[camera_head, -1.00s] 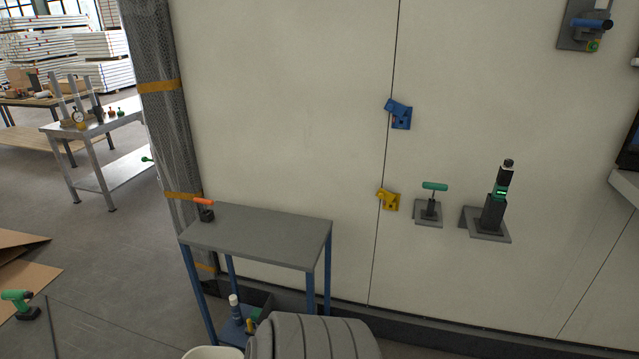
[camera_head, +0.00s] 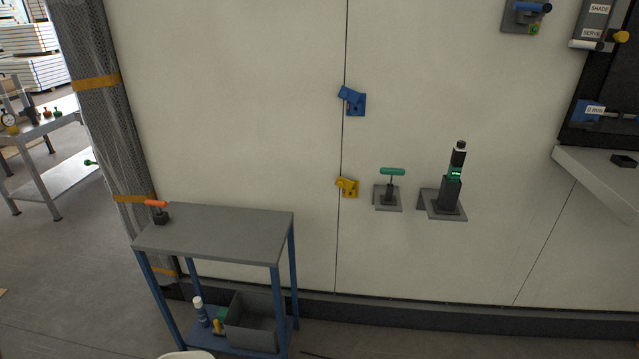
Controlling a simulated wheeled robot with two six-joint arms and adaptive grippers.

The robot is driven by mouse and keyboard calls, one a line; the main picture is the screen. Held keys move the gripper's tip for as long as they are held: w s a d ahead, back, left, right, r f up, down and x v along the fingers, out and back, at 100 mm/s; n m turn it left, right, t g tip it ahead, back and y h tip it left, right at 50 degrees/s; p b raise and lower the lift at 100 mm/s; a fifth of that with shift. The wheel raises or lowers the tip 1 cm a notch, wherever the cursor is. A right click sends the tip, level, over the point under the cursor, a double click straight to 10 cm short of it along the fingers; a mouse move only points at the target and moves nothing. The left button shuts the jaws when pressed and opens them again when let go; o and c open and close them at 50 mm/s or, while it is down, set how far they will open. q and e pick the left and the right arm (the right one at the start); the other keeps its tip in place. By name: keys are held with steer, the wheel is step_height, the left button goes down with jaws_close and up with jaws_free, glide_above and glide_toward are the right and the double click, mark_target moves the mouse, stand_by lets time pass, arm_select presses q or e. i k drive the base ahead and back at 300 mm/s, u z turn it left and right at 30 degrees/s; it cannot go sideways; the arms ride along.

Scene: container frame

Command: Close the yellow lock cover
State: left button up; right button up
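The yellow lock (camera_head: 348,187) is mounted on the pale wall panel at a vertical seam. Its cover part appears tilted up to the left of its base, across the seam; it is too small to tell exactly how far open it is. A similar blue lock (camera_head: 352,101) sits above it on the same seam, its upper part also tilted to the left. Neither of my grippers shows in the view.
A grey table (camera_head: 215,233) with blue legs stands left of the locks, with an orange-handled tool (camera_head: 157,211) on it. Right of the yellow lock, wall brackets hold a green-handled tool (camera_head: 391,172) and a dark upright tool (camera_head: 454,180). A pale shelf (camera_head: 600,180) juts out at right.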

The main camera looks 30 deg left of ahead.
mark_target(341, 182)
steer(key=i, duration=1.6)
